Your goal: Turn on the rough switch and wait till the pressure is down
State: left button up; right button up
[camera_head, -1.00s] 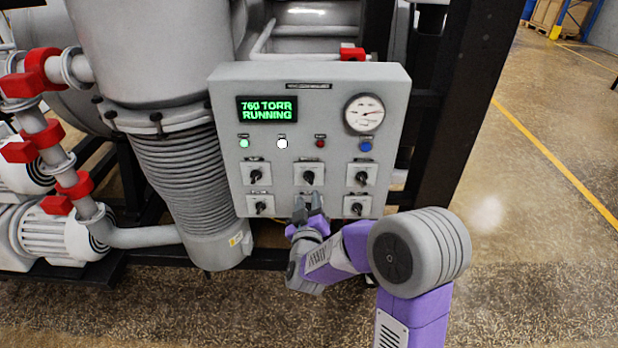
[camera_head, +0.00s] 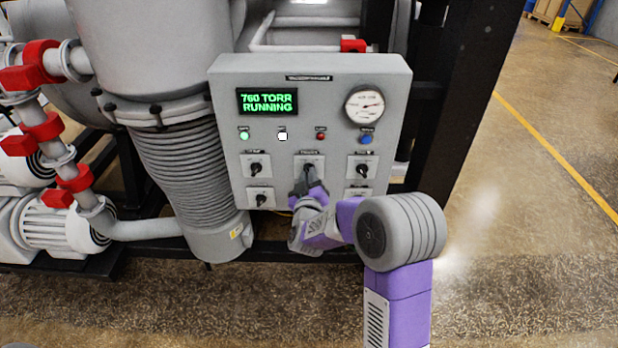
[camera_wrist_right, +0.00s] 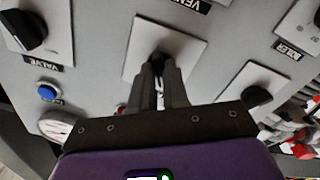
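The grey control panel (camera_head: 225,95) stands in front of me. Its display (camera_head: 267,102) reads "760 TORR RUNNING" in green. A round gauge (camera_head: 365,105) sits at its upper right. Several black rotary switches sit in the lower part; their labels are too small to read in the head view. My right gripper (camera_head: 308,180) is at the upper middle switch (camera_head: 309,166). In the right wrist view the two fingertips (camera_wrist_right: 161,75) are on either side of that switch's dark knob (camera_wrist_right: 157,57), close to it. Whether they grip it is unclear. My left gripper is out of view.
Green (camera_head: 244,135), white (camera_head: 283,136), red (camera_head: 320,135) and blue (camera_head: 366,140) buttons or lamps form a row above the switches. A ribbed grey column (camera_head: 185,165) and red-jointed pipes (camera_head: 45,130) stand at left. The floor at right is clear.

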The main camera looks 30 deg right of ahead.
grip_shut()
jog(key=shift+a+f+m+b, duration=0.1)
jog(key=shift+m+b, duration=5.8)
jog(key=shift+m, duration=0.1)
jog(key=o, duration=0.5)
grip_release()
